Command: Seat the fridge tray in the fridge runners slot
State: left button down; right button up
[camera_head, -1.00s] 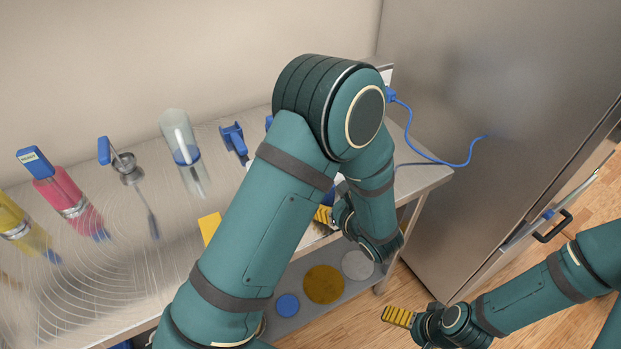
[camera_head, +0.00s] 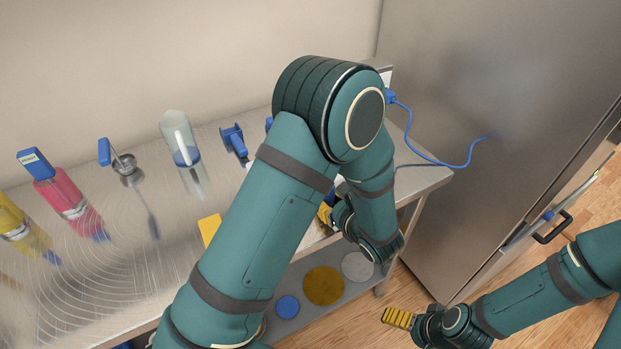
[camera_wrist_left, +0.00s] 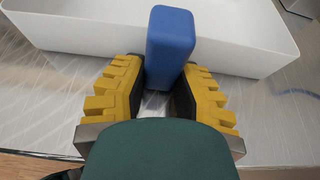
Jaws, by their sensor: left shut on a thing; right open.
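In the left wrist view a white tray (camera_wrist_left: 75,30) with raised walls lies across the top on the steel table. A blue handle block (camera_wrist_left: 171,45) stands at its near wall. My left gripper (camera_wrist_left: 158,88) has its yellow fingers on either side of this block and is shut on it. In the head view my left arm hides most of the tray, and my left gripper (camera_head: 326,213) shows only in part. My right gripper (camera_head: 398,317) is open and empty, low in front of the fridge (camera_head: 470,120). The runners slot is not visible.
A blue cable (camera_head: 435,155) hangs by the fridge. Discs lie on the lower shelf (camera_head: 310,310).

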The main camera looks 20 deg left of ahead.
pick_arm(q)
jog(key=shift+r, duration=0.15)
jog(key=shift+r+p, duration=1.1)
jog(key=shift+r, duration=0.5)
